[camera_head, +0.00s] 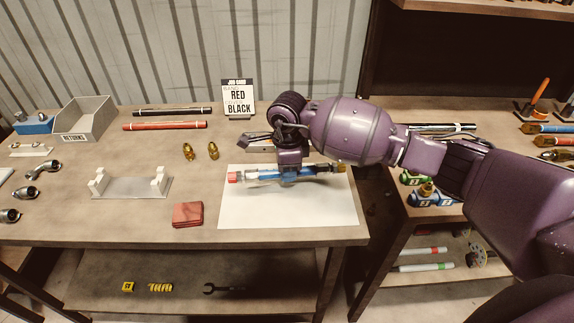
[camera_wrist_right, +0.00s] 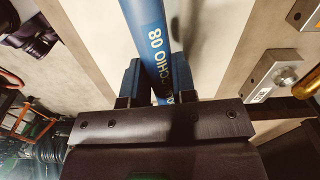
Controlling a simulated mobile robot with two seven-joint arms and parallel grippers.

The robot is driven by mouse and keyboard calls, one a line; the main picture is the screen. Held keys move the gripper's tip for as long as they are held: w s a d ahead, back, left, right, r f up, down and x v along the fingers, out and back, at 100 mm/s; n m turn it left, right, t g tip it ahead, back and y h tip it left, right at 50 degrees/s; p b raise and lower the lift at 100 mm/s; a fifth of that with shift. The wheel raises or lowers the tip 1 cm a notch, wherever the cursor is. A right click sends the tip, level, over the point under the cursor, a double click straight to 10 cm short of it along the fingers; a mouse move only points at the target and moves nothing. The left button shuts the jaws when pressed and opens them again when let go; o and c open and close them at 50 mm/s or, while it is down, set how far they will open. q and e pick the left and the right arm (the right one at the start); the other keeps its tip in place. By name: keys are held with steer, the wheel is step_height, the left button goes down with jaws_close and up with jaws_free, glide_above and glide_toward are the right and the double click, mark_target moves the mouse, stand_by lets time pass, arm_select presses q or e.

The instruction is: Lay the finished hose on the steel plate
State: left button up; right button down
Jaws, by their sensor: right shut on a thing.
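The finished hose (camera_head: 262,175) is a blue tube with a red left end and a brass-coloured right end. It lies across the jaws of my right gripper (camera_head: 290,178), over the pale steel plate (camera_head: 290,211) at the table's front right. In the right wrist view the blue hose (camera_wrist_right: 145,28) with white lettering runs between the two dark fingers of my right gripper (camera_wrist_right: 157,85), which are shut on it. I cannot tell whether the hose touches the plate.
A job card (camera_head: 238,99) reading red and black stands behind the plate. Two brass fittings (camera_head: 200,151), a red block (camera_head: 187,214) and a grey cradle (camera_head: 130,187) are to the left. The plate's front part is bare. A second bench (camera_head: 400,225) stands at the right.

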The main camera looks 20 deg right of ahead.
mark_target(287, 192)
arm_select(q)
steer(key=shift+s+f+b, duration=0.15)
steer(key=shift+f+b, duration=0.45)
steer(key=shift+f, duration=0.3)
steer(key=shift+s+f+b, duration=0.15)
steer(key=shift+f+b, duration=0.4)
steer(key=shift+f, duration=0.3)
arm_select(e)
steer(key=shift+f, duration=2.15)
arm_select(q)
steer(key=shift+s+f+b, duration=0.15)
steer(key=shift+f+b, duration=0.15)
steer(key=shift+f, duration=0.15)
arm_select(e)
steer(key=shift+f, duration=0.6)
steer(key=c, duration=0.8)
jaws_free()
steer(key=shift+c, duration=0.2)
